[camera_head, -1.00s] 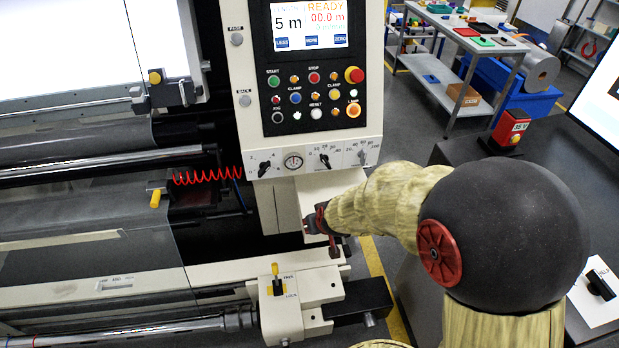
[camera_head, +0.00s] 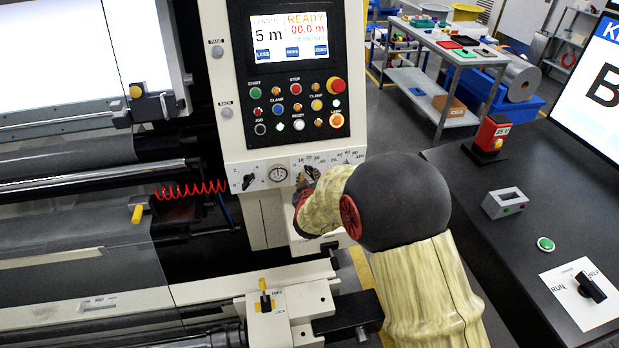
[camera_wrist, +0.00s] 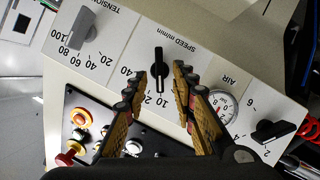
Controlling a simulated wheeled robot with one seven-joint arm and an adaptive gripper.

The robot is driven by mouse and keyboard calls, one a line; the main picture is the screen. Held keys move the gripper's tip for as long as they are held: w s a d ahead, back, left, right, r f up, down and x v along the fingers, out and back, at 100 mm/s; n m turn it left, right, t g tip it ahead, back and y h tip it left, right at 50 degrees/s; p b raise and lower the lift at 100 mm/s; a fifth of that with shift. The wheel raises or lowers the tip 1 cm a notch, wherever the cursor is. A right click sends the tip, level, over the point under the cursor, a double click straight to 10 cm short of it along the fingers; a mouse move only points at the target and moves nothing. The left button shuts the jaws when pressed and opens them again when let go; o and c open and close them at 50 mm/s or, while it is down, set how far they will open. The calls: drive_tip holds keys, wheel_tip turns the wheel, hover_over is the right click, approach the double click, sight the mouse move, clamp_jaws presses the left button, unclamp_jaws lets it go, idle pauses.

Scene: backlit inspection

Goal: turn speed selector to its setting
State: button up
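The speed selector (camera_wrist: 158,68) is a black knob on the cream panel, under the label "SPEED m/min", with a scale of numbers around it. In the wrist view it sits upright between the two fingertips. My gripper (camera_wrist: 159,77) is open, with one finger on each side of the knob and a visible gap to it. In the head view my gripper (camera_head: 301,187) is at the lower panel, and the speed selector (camera_head: 312,173) is partly hidden by it.
An air gauge (camera_wrist: 223,112) and another black selector (camera_wrist: 272,130) lie to the right in the wrist view. The grey tension selector (camera_wrist: 82,28) is at left. Buttons and a red mushroom button (camera_wrist: 66,158) lie below. A dark desk (camera_head: 460,190) stands right of my arm.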

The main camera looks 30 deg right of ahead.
drive_tip(key=shift+x, duration=1.15)
drive_tip(key=shift+c, duration=1.2)
drive_tip(key=c, duration=0.4)
clamp_jaws()
